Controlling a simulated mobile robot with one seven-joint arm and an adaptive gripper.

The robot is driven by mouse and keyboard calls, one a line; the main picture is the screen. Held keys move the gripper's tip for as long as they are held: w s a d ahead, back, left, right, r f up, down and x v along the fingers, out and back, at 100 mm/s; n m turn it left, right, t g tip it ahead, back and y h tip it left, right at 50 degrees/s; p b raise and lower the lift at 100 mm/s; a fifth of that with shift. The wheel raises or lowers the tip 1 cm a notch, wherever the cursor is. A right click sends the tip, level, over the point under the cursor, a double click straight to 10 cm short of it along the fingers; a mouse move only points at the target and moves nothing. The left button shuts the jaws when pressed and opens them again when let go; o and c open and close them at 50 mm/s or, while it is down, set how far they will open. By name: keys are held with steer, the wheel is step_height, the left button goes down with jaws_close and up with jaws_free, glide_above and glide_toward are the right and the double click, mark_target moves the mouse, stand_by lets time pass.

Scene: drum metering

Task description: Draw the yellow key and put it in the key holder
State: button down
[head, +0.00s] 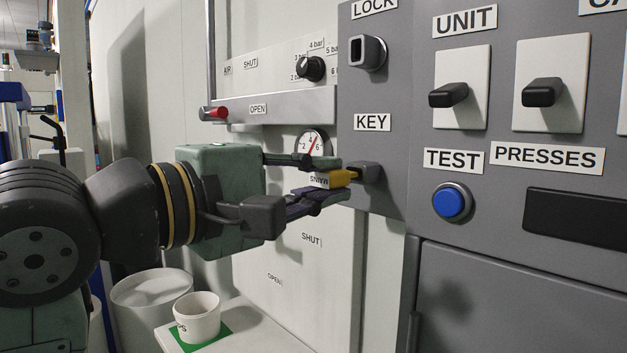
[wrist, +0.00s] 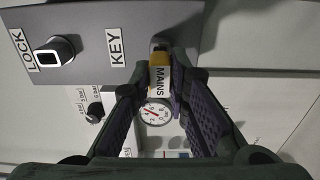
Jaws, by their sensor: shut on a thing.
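The yellow key (head: 342,179) has a white tag marked MAINS; it also shows in the wrist view (wrist: 160,60). My gripper (head: 333,182) is shut on the key, one finger on each side of it. The key's far end meets the dark key holder (head: 369,172) under the KEY label. How deep it sits in the holder I cannot tell. In the wrist view the holder (wrist: 160,45) is partly hidden behind the key. The square lock socket (head: 371,52) under the LOCK label is empty.
The grey panel right of the holder carries the UNIT switch (head: 449,94), the PRESSES switch (head: 543,92) and a blue TEST button (head: 452,202). A pressure gauge (head: 313,142) and a red-tipped lever (head: 214,113) are close behind my gripper. A white cup (head: 197,318) stands below.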

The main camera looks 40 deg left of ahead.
steer(key=shift+w+d, duration=0.1)
steer(key=shift+w, duration=0.95)
steer(key=c, duration=1.5)
jaws_free()
steer(key=shift+o, duration=0.2)
steer(key=s, duration=1.2)
steer(key=shift+a, duration=0.45)
